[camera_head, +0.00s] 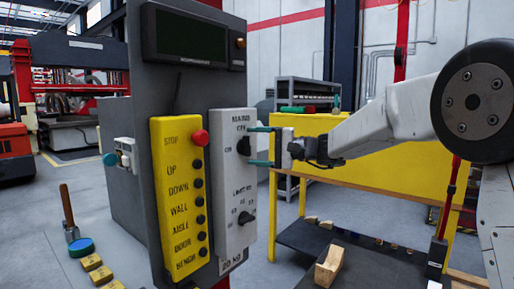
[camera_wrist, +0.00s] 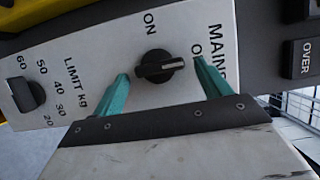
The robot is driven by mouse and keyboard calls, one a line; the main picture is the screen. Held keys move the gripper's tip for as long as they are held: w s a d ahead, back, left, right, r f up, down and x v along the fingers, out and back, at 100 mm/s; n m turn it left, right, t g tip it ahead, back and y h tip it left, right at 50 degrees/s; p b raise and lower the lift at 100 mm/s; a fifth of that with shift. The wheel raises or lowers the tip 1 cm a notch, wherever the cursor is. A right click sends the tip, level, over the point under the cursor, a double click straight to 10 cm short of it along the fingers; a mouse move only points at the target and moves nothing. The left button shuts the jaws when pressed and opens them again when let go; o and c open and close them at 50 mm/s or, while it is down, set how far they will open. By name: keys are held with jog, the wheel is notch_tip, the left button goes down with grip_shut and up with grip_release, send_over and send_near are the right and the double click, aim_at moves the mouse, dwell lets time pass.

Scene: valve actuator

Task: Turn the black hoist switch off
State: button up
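The black rotary switch (camera_head: 244,146) sits under the MAINS label on a light grey panel (camera_head: 233,184). In the wrist view the switch (camera_wrist: 158,66) has a raised grip with a pale mark. That mark points right, toward a label starting with O that a finger partly hides; ON is printed above. In the head view, OFF is printed above the switch and ON to its left. My gripper (camera_head: 251,147) is open, its teal fingers level with the switch. In the wrist view my gripper's fingertips (camera_wrist: 161,72) lie on either side of the switch, with gaps; contact is not visible.
A black LIMIT kg knob (camera_head: 246,218) is below the switch. A yellow push-button panel (camera_head: 177,200) with a red stop button (camera_head: 200,138) stands to the left. A yellow table (camera_head: 380,150) and a black mat (camera_head: 310,240) with wooden pieces lie behind and below my arm.

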jog(key=v, duration=0.7)
jog(key=shift+s+d, duration=0.15)
jog(key=shift+d, duration=0.2)
jog(key=s+d+f+g+h, duration=0.2)
jog(key=s+f+h, duration=0.3)
jog(key=s, duration=0.4)
jog(key=s+d+f+g+h, duration=0.2)
jog(key=s+f+g, duration=0.1)
jog(key=s+f, duration=0.5)
jog(key=s+d+f+n+h, duration=0.1)
jog(key=s+d+h, duration=0.4)
jog(key=s, duration=0.8)
jog(key=s+d+f+n+t+h, duration=0.1)
jog(key=s+d+h, duration=0.4)
jog(key=s+d, duration=0.5)
jog(key=s+f+n, duration=0.1)
jog(key=s+f, duration=0.1)
jog(key=s, duration=0.2)
jog(key=shift+s+f+t, duration=0.25)
jog(key=shift+t, duration=0.05)
